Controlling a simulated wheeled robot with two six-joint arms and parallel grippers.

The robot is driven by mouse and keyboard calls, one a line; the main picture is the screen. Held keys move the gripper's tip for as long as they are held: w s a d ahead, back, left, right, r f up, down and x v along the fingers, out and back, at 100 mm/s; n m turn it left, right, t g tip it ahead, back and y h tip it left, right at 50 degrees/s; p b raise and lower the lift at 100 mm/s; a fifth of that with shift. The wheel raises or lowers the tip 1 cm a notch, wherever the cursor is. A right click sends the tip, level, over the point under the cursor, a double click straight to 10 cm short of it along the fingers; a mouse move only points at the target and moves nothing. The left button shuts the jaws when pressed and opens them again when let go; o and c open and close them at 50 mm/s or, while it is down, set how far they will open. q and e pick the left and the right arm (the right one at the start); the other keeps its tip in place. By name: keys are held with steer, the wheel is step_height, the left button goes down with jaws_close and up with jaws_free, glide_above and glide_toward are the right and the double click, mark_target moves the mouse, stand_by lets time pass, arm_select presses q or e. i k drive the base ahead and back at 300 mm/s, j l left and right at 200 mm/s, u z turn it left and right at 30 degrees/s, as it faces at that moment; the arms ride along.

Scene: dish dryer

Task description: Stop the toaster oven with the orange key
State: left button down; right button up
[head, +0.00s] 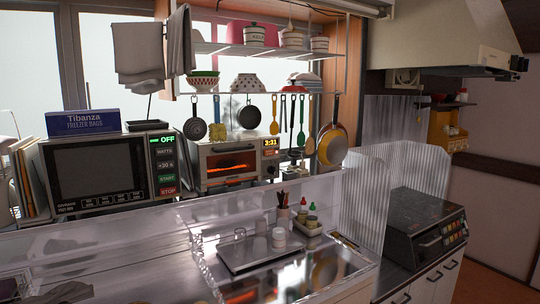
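The toaster oven (231,163) stands on the back counter, right of the microwave. Its window glows orange and its small display (270,143) reads what looks like 3:31. Dark controls sit at its right side under the display; an orange key is too small to tell apart there. Neither of my grippers shows in the head view.
The microwave (100,172) shows OFF and has green START and red STOP keys. A clear ribbed screen (365,190) and a transparent low panel stand in front. Pans and utensils hang above the oven. A metal tray (258,252) lies on the nearer counter; a black stove (424,226) stands right.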

mark_target(268, 152)
steer(key=i+l, duration=0.9)
steer(key=l, duration=0.2)
steer(key=i+l+u, duration=0.1)
steer(key=i+l, duration=0.8)
steer(key=l, duration=0.25)
